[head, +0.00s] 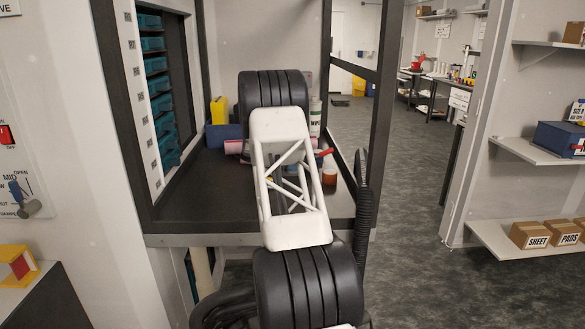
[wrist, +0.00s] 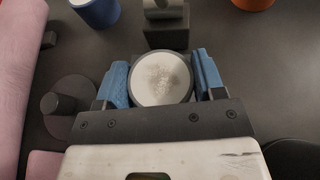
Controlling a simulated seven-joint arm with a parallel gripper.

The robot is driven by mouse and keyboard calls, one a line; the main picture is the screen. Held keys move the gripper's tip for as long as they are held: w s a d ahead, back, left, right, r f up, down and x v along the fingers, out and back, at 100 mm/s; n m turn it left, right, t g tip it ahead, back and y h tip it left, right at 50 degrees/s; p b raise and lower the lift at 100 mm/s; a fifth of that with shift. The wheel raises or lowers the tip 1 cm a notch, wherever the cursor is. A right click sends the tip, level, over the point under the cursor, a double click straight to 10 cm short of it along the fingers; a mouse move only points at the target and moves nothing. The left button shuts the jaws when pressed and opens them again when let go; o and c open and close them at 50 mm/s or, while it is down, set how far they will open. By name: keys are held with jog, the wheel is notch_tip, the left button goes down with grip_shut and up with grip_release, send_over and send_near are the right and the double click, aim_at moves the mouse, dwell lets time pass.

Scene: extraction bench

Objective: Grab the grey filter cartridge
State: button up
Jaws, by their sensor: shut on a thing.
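My gripper (wrist: 161,82) shows in the wrist view with its two blue fingers on either side of a round thing. This is the grey filter cartridge (wrist: 162,80), seen from above: a pale, speckled top inside a grey rim. It sits between the fingers, and its lower part is hidden by its top and my gripper. I cannot tell whether its base touches the bench. In the head view my white and black arm hides the gripper and the cartridge.
In the wrist view a blue cylinder (wrist: 96,12) and a dark block with a grey cylinder (wrist: 166,36) stand beyond. An orange thing (wrist: 253,4) is at top right, a pink roll (wrist: 20,70) at left. A knobbed dark disc (wrist: 74,106) lies near the left finger.

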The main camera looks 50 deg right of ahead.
jog(key=shift+r, duration=0.15)
notch_tip(320, 180, up, 18)
dwell(0.8)
